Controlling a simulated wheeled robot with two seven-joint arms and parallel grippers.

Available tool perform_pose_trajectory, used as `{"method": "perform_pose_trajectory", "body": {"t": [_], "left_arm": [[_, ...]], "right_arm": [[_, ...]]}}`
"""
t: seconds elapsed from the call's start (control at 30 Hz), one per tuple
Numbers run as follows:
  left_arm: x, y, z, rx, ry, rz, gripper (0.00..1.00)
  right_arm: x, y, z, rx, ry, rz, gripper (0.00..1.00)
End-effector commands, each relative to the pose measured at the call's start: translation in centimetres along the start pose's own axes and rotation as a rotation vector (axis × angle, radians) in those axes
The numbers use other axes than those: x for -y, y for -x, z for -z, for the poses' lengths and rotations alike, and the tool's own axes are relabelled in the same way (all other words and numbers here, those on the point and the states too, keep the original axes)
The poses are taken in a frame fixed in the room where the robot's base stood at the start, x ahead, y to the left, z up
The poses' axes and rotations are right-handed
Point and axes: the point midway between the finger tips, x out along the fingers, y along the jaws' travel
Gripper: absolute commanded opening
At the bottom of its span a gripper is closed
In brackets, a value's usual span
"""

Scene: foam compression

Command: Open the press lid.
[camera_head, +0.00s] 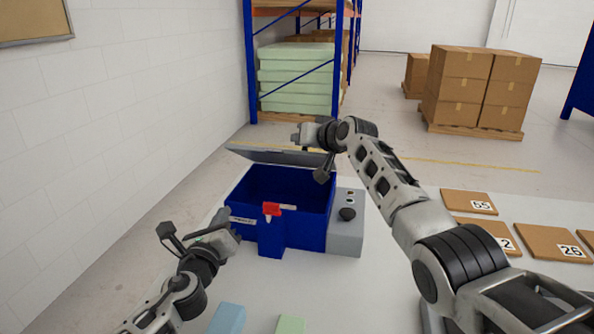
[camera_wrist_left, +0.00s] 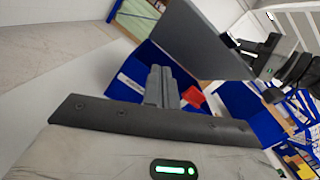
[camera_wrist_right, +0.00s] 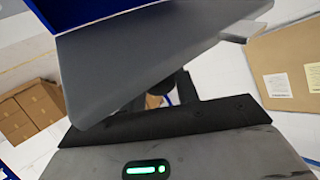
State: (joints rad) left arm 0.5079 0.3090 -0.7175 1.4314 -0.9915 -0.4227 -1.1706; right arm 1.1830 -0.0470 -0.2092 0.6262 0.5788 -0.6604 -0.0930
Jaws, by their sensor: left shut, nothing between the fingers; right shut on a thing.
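The press is a blue box (camera_head: 305,213) with a red latch (camera_head: 271,209) on its front. Its grey lid (camera_head: 270,156) stands raised and tilted at the back, so the dark blue inside shows. My right gripper (camera_head: 321,161) is at the lid's right end and shut on the lid. In the right wrist view, the lid (camera_wrist_right: 150,50) spans the fingers and partly hides them. My left gripper (camera_head: 226,219) is left of the box, apart from it. Its fingers (camera_wrist_left: 161,86) are together and empty in the left wrist view, with the red latch (camera_wrist_left: 193,96) beyond them.
A grey control unit (camera_head: 346,228) with a dark knob adjoins the box's right side. Numbered brown boards (camera_head: 555,243) lie on the table's right. Blue (camera_head: 228,318) and green (camera_head: 291,325) blocks sit at the front. A white wall (camera_head: 120,110) stands left.

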Motion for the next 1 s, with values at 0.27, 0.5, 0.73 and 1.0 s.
{"method": "perform_pose_trajectory", "body": {"t": [0.27, 0.5, 0.73, 1.0], "left_arm": [[12.1, -2.8, 2.5, 0.076, -0.39, 0.126, 0.0], [13.9, -4.1, 2.7, 0.097, -0.452, 0.144, 0.0], [14.5, -7.3, 2.4, 0.096, -0.45, 0.145, 0.0], [14.9, -10.4, 2.2, 0.095, -0.451, 0.146, 0.0]], "right_arm": [[-0.1, 0.1, 0.4, -0.008, 0.005, -0.003, 0.0], [-0.1, 0.1, 0.3, -0.008, 0.005, -0.003, 0.0], [-0.1, 0.1, 0.3, -0.007, 0.005, -0.003, 0.0], [-0.1, 0.1, 0.3, -0.006, 0.005, -0.003, 0.0]]}}
